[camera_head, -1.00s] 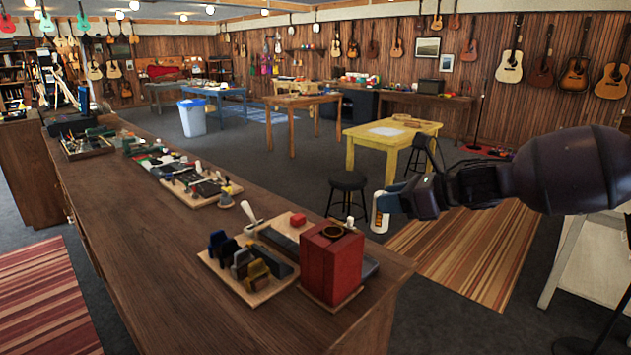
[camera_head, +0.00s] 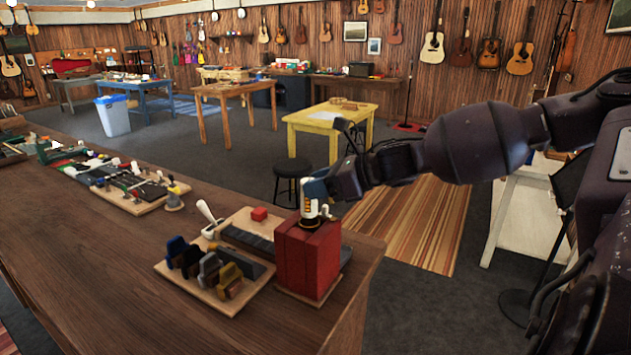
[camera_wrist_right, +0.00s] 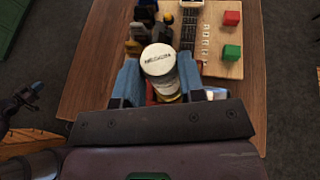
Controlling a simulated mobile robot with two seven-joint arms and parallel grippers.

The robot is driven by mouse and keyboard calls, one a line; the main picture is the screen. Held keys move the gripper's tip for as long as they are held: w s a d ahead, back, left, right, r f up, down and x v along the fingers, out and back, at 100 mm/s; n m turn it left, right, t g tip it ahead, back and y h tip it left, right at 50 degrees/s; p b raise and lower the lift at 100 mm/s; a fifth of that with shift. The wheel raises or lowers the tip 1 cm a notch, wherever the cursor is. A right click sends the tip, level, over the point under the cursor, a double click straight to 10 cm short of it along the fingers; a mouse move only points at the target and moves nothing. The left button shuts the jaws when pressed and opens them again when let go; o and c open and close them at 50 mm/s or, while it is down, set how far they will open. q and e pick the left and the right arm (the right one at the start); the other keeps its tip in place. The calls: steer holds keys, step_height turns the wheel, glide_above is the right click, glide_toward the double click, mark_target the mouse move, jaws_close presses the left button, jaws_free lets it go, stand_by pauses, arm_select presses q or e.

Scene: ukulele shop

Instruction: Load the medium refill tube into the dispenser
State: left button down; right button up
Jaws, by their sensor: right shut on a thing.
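The dispenser is a red box (camera_head: 308,262) with a round opening in its top, at the right end of the wooden counter (camera_head: 110,290). My right gripper (camera_head: 318,190) is shut on the white refill tube (camera_head: 313,207), which is upright over the dispenser's top. The tube's lower end is at the opening; I cannot tell how far in it is. In the right wrist view the tube's pale round end (camera_wrist_right: 158,59) sits between the blue fingers of my right gripper (camera_wrist_right: 160,78), and the dispenser is mostly hidden below.
A board with several dark, blue and yellow blocks (camera_head: 205,268) lies just left of the dispenser. A red cube (camera_head: 260,214) and a white-handled tool (camera_head: 207,215) are behind it. A tray of tools (camera_head: 135,188) lies farther left. The counter's front is clear.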

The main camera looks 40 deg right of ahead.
steer(key=shift+w+f+b, duration=0.1)
steer(key=shift+f+b, duration=0.65)
steer(key=shift+f, duration=1.05)
steer(key=shift+p, duration=0.3)
stand_by(0.5)
steer(key=shift+f, duration=0.55)
steer(key=o, duration=0.7)
